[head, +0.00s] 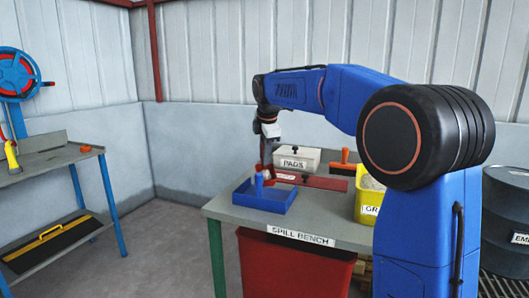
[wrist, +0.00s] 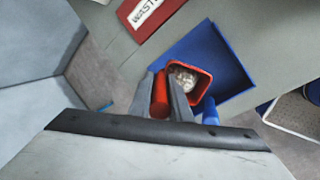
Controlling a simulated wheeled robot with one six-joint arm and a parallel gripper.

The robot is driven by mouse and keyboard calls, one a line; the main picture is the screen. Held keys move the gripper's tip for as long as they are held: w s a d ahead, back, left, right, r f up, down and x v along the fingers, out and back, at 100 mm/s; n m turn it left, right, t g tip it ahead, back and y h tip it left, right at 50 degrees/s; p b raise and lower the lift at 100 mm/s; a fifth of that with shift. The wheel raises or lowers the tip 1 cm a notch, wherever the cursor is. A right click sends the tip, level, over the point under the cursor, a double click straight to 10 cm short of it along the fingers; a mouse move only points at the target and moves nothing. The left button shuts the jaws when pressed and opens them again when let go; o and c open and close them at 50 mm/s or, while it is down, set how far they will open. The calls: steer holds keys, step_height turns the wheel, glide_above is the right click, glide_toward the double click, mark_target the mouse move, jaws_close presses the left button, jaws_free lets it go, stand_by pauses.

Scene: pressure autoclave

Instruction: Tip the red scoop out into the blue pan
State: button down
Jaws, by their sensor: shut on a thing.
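My gripper (head: 268,150) points down above the blue pan. In the wrist view its two grey fingers (wrist: 161,97) are shut on the red handle of the scoop. The red scoop (wrist: 206,83) has a square mouth facing the wrist camera and pale granular stuff inside it. The blue pan (wrist: 225,52) lies below the scoop in that view. In the head view the pan (head: 280,205) sits on the near left corner of the bench, and the scoop (head: 265,159) is partly hidden by my gripper. The gap between scoop and pan is hard to judge.
A blue upright piece (head: 259,183) shows at the pan. Behind it are a red flat lid (head: 325,183) and a white "PADS" box (head: 297,160). A yellow bin (head: 367,205) of granules stands right on the bench (head: 310,221). A side shelf (head: 45,163) is far left.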

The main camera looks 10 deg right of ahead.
steer(key=shift+s+a+r+t, duration=0.1)
steer(key=shift+s+r+t, duration=0.3)
steer(key=shift+s+t, duration=0.5)
steer(key=shift+s+a+r+t+h, duration=0.1)
steer(key=shift+s+r+t+h, duration=0.05)
steer(key=shift+s+t, duration=0.8)
steer(key=shift+s+a+r+t+h, duration=0.15)
steer(key=shift+s+t, duration=0.35)
steer(key=shift+t, duration=0.75)
steer(key=shift+s+r+t+h, duration=0.1)
steer(key=shift+s+t+h, duration=0.1)
steer(key=shift+s+t, duration=0.75)
steer(key=shift+t, duration=0.35)
steer(key=shift+s+t, duration=0.55)
steer(key=shift+t, duration=0.25)
steer(key=shift+s+f+t, duration=0.25)
steer(key=shift+s+t, duration=0.35)
steer(key=shift+t, duration=0.1)
steer(key=shift+r, duration=0.1)
